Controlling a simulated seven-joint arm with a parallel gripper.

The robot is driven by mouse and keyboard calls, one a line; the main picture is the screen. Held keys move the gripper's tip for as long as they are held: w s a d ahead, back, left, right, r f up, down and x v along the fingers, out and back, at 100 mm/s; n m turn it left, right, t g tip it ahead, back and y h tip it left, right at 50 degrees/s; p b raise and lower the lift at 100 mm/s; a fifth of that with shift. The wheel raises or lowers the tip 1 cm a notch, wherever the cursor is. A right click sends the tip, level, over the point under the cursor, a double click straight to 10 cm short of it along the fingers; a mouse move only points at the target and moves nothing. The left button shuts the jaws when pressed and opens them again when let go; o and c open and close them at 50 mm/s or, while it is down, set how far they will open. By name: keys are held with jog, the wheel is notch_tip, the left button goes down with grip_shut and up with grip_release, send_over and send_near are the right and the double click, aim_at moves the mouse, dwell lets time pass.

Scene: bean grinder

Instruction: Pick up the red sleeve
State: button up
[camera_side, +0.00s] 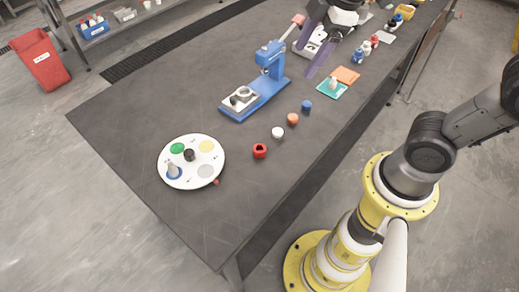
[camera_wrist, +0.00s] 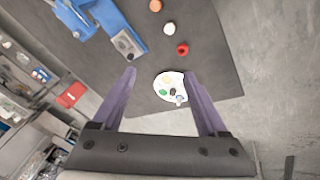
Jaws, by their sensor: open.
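The red sleeve (camera_side: 260,151) is a small red ring-like piece standing on the dark table, at the near end of a row with a white piece. In the wrist view the red sleeve (camera_wrist: 183,48) lies ahead of the fingers, up from the round white plate. My gripper (camera_side: 312,52) is high above the table, near the blue press and well away from the sleeve. In the wrist view its two purple fingers (camera_wrist: 161,72) are spread wide with nothing between them in grip.
A white piece (camera_side: 278,132), an orange piece (camera_side: 293,119) and a blue piece (camera_side: 307,105) stand beyond the sleeve. A round white plate (camera_side: 205,143) with coloured spots lies left of it. A blue press (camera_side: 262,92) stands behind. Bare table surrounds the sleeve.

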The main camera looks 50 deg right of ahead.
jog(key=w+a+f+n+g, duration=0.2)
jog(key=w+a+f+n, duration=0.1)
jog(key=w+a+f, duration=0.15)
jog(key=n+g, duration=0.2)
send_over(259, 148)
notch_tip(259, 148, down, 15)
jog(key=shift+w+a+f, duration=0.1)
jog(key=shift+w+f, duration=0.05)
jog(key=shift+s+d+f, duration=0.1)
jog(key=shift+f, duration=1.2)
jog(key=shift+s+d+f, duration=0.1)
jog(key=shift+f, duration=1.15)
grip_shut()
